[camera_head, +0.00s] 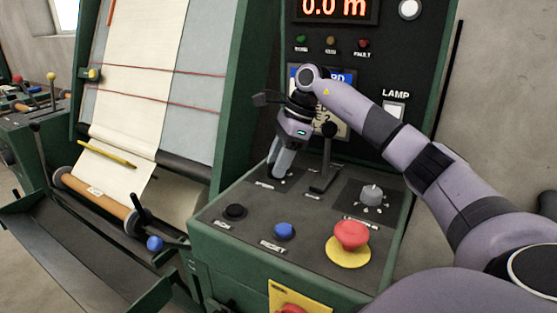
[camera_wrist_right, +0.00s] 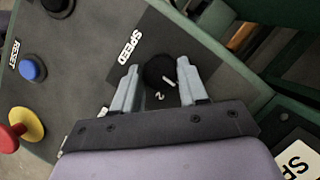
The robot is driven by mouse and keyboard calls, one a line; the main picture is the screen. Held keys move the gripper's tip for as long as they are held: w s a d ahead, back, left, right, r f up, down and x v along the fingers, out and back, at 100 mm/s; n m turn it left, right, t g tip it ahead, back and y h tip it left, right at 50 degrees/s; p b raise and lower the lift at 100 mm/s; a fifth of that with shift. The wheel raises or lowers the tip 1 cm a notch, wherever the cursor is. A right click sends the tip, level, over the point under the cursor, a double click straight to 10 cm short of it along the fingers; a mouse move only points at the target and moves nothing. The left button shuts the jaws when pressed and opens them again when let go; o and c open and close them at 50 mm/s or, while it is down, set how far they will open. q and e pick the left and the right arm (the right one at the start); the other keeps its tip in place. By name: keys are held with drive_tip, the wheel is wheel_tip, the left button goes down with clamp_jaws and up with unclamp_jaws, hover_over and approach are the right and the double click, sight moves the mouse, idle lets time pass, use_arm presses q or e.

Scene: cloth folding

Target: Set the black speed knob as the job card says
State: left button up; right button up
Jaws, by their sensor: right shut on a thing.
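The black speed knob (camera_wrist_right: 157,68) sits on the console beside the printed word SPEED in the wrist view. A white pointer line shows on it, near a printed 2. My right gripper (camera_wrist_right: 158,75) has a finger on each side of the knob and is shut on it. In the head view my right gripper (camera_head: 274,172) points down at the back left of the console, and its fingers hide the knob. The job card (camera_head: 345,78) stands behind my right arm, which covers most of its text. My left gripper is not in view.
The console (camera_head: 300,211) also holds a black button (camera_head: 235,211), a blue button (camera_head: 284,231), a red mushroom button (camera_head: 352,234), a grey rotary knob (camera_head: 371,194) and a black lever (camera_head: 325,165) close right of my gripper. A display (camera_head: 335,8) reads 0.0 m.

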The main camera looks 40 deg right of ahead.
drive_tip(key=m, duration=0.2)
drive_tip(key=m+t+h+p, duration=0.1)
drive_tip(key=m, duration=0.2)
drive_tip(key=shift+s+a+r+m+t, duration=0.1)
drive_tip(key=shift+s+m+t, duration=0.05)
drive_tip(key=shift+m+t, duration=0.15)
drive_tip(key=m+h, duration=0.1)
drive_tip(key=m, duration=0.1)
drive_tip(key=m+p, duration=0.1)
drive_tip(key=m, duration=0.1)
drive_tip(key=m+h, duration=0.1)
drive_tip(key=m, duration=0.1)
drive_tip(key=shift+a+t+h+p, duration=0.25)
drive_tip(key=shift+t+h+p, duration=0.05)
drive_tip(key=shift+t, duration=0.1)
drive_tip(key=m+h, duration=0.1)
drive_tip(key=m, duration=0.2)
drive_tip(key=m+h, duration=0.1)
drive_tip(key=m, duration=0.2)
drive_tip(key=shift+a+m+g, duration=0.15)
drive_tip(key=shift+m+g, duration=0.15)
drive_tip(key=m+h, duration=0.1)
drive_tip(key=m, duration=0.1)
drive_tip(key=m+g+h+p, duration=0.1)
drive_tip(key=m, duration=0.2)
drive_tip(key=shift+m+g, duration=0.3)
drive_tip(key=o, duration=1)
drive_tip(key=shift+o, duration=0.2)
